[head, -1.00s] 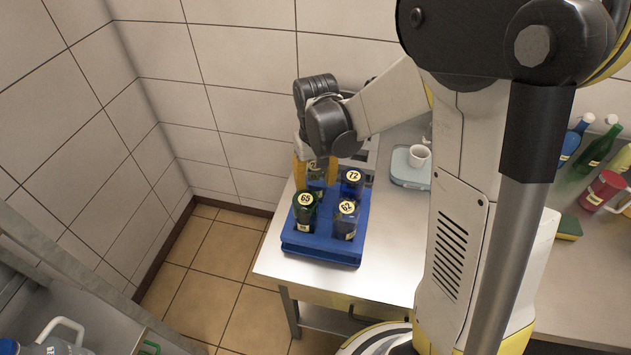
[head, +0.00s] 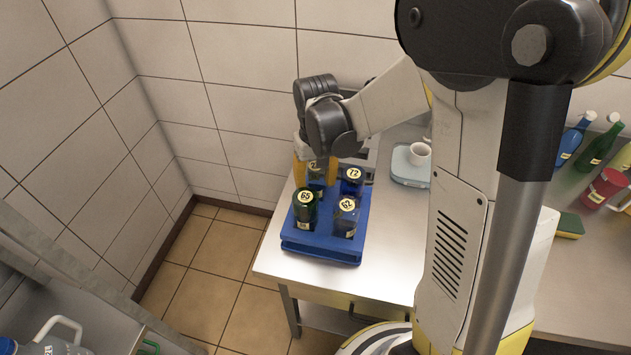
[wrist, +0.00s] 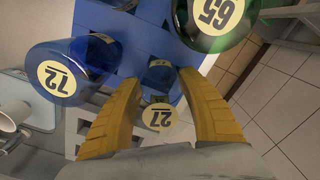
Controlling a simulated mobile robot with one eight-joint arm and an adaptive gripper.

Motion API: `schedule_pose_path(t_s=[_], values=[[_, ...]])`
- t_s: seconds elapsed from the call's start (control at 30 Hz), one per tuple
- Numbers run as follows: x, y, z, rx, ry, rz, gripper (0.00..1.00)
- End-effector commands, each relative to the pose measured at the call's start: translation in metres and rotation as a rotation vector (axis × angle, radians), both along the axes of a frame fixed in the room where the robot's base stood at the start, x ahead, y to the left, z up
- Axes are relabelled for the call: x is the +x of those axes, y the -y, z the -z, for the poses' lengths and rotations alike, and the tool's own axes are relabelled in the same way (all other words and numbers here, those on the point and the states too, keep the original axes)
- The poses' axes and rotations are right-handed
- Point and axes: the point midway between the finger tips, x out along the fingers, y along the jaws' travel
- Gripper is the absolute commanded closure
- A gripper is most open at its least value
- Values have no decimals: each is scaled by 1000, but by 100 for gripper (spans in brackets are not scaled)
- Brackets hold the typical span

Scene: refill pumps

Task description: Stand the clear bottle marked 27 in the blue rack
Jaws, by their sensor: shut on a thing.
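The clear bottle marked 27 (wrist: 157,117) is between the yellow fingers of my gripper (wrist: 160,84) in the wrist view, with its round label facing the camera. My gripper is shut on it. In the head view, my gripper (head: 312,170) is over the back left of the blue rack (head: 320,250), and the bottle (head: 316,182) stands roughly upright there, partly hidden by the fingers. I cannot tell whether its base rests on the rack floor. The rack also shows in the wrist view (wrist: 135,35).
The rack also holds a green bottle marked 65 (head: 304,212), a bottle marked 62 (head: 345,218) and a blue bottle marked 72 (head: 351,185), close around my gripper. A pale blue tray with a white cup (head: 419,154) stands to the right. Tiled wall is behind.

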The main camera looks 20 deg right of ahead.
Motion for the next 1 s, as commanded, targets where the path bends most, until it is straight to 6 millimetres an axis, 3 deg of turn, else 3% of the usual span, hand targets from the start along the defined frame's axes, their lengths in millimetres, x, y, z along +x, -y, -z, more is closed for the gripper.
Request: schedule_pose_path(t_s=[0.2,0.23,0.3,0.67,1.0], values=[[0,0,4,0,0,0,86],[0,0,3,0,0,0,42],[0,0,3,0,0,0,26],[0,0,-1,0,0,0,26],[0,0,-44,0,0,0,26]])
